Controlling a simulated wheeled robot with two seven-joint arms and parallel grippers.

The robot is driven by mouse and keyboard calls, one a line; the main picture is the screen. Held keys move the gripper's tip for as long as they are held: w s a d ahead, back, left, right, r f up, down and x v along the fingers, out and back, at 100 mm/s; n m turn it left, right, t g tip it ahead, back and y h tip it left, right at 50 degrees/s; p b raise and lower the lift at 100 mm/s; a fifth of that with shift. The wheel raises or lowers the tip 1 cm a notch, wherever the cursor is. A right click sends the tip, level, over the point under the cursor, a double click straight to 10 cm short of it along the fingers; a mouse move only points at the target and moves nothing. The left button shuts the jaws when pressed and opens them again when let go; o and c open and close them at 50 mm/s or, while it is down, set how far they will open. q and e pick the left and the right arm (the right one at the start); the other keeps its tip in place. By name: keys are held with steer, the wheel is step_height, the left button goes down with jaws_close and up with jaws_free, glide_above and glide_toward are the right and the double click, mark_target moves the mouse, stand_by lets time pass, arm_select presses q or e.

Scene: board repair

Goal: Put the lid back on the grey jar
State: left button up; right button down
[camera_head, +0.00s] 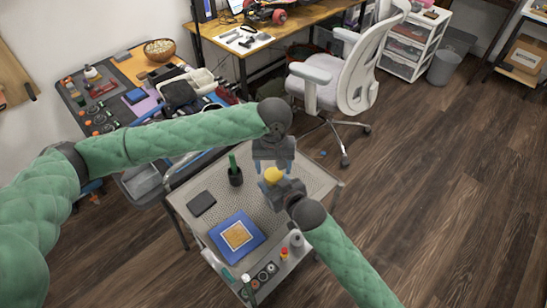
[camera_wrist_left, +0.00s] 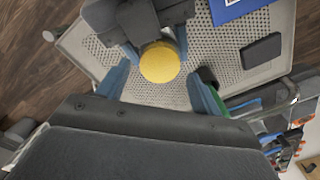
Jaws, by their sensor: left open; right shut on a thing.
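A round yellow piece (camera_head: 273,175), which looks like a lid, is at the jaws of my right gripper (camera_head: 283,186), above the perforated cart top. In the left wrist view the yellow piece (camera_wrist_left: 160,62) shows as a flat disc, with the right gripper just behind it. My right gripper is shut.
The cart top (camera_head: 322,183) also bears a dark cup (camera_head: 235,178) with a green item, a black box (camera_head: 201,203) and a blue mat (camera_head: 222,237) with a framed board. Small items stand at its near edge. An office chair (camera_head: 355,75) and cluttered desks are behind.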

arm_select(q)
steer(key=shift+f, duration=1.25)
steer(key=c, duration=1)
steer(key=o, duration=1.1)
steer(key=shift+r, duration=0.1)
step_height(320, 180, up, 12)
steer(key=shift+f, duration=0.1)
